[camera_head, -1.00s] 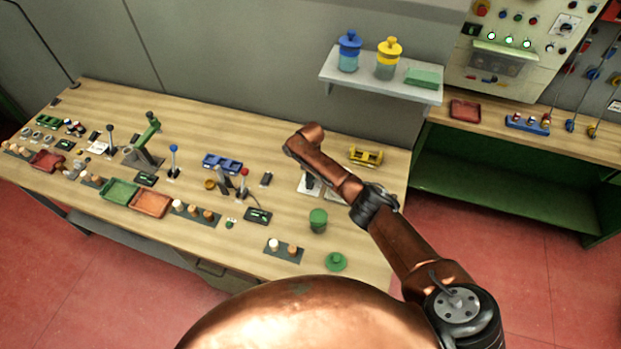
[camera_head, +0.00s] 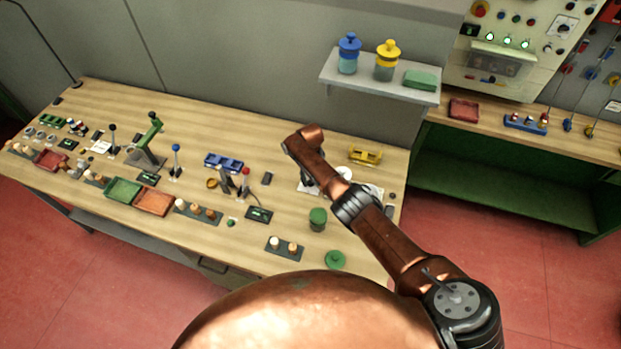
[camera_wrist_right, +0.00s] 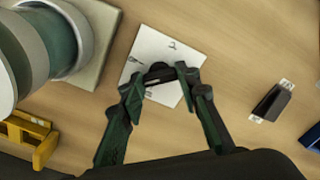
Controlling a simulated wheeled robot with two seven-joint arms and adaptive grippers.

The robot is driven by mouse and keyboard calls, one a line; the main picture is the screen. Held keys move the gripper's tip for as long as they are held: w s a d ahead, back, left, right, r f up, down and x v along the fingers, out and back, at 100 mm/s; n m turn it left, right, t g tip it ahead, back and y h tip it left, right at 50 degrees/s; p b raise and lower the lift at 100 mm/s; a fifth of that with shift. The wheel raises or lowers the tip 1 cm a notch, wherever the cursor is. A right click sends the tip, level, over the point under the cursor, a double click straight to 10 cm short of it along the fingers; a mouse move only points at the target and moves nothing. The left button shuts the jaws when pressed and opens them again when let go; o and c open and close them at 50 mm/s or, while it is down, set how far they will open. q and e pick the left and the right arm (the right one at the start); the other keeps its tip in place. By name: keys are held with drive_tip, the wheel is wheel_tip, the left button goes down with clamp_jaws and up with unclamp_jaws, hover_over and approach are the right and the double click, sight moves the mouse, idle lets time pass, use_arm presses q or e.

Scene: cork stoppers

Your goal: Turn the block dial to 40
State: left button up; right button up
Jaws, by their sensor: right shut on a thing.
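The block dial is a dark knob (camera_wrist_right: 160,73) on a white plate (camera_wrist_right: 150,52) with small dark marks, seen in the right wrist view. The marks are too small to read. My right gripper (camera_wrist_right: 164,86) is shut on the knob, with one dark green finger on each side of it. In the head view my right gripper (camera_head: 307,180) is low over the bench below the copper arm, which hides most of the dial. My left gripper is not in view.
A yellow holder (camera_head: 365,156) stands behind my right forearm. A green jar (camera_head: 317,219) and a green lid (camera_head: 335,260) are in front. A red-knobbed lever (camera_head: 244,182) and a blue rack (camera_head: 223,163) stand to the left. A shelf (camera_head: 380,84) hangs above.

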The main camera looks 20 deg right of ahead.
drive_tip(key=m, duration=0.4)
drive_tip(key=shift+m, duration=0.3)
drive_tip(key=shift+w+r+m, duration=0.1)
drive_tip(key=shift+m, duration=1.6)
drive_tip(key=o, duration=1.2)
drive_tip(key=shift+c, duration=0.2)
drive_tip(key=shift+a+r, duration=0.1)
drive_tip(key=shift+r, duration=0.5)
wheel_tip(320, 180, up, 11)
drive_tip(key=shift+f, duration=0.15)
